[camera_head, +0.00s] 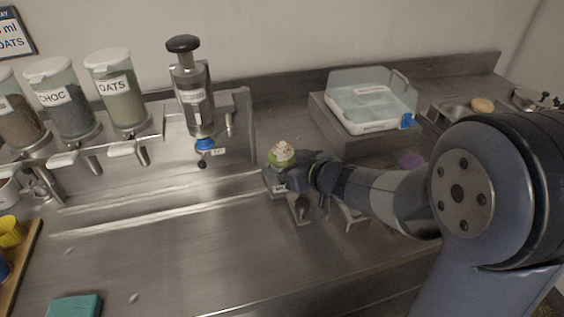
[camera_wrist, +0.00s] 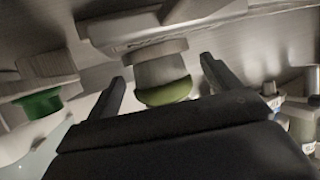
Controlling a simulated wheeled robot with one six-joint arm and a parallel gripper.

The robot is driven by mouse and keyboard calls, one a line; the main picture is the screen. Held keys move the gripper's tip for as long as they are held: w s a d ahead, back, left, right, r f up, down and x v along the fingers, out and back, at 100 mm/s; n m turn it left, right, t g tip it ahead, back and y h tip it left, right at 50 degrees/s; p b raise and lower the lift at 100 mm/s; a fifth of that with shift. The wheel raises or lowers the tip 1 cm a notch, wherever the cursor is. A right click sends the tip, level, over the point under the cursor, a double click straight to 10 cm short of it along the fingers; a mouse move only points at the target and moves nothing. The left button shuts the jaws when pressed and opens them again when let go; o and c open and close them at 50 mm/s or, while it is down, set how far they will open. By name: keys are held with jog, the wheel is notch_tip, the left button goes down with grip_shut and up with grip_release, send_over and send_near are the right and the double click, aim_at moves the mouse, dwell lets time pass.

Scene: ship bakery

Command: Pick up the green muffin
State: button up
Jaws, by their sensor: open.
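The green muffin (camera_head: 281,158) has a pale, speckled top and sits at the end of my arm in the head view. My gripper (camera_head: 290,172) is right at it, and the dark gripper body hides part of what is below and to the right. In the wrist view my gripper (camera_wrist: 163,72) is open, with one finger on each side of a pale block with a rounded green part (camera_wrist: 168,92), which seems to be the muffin. My gripper body cuts off its lower edge. I cannot tell whether either finger touches it.
Dispensers (camera_head: 126,95) and a press-like device (camera_head: 192,95) stand behind left. A clear-lidded box (camera_head: 372,105) stands behind right. Small metal holders (camera_head: 301,210) are just below my gripper. A teal block (camera_head: 75,307) lies front left. The middle left counter is clear.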

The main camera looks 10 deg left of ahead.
jog(key=shift+w+a+f, duration=0.15)
jog(key=shift+w+a, duration=0.05)
jog(key=shift+c, duration=0.3)
jog(key=c, duration=0.9)
jog(key=shift+o, duration=0.2)
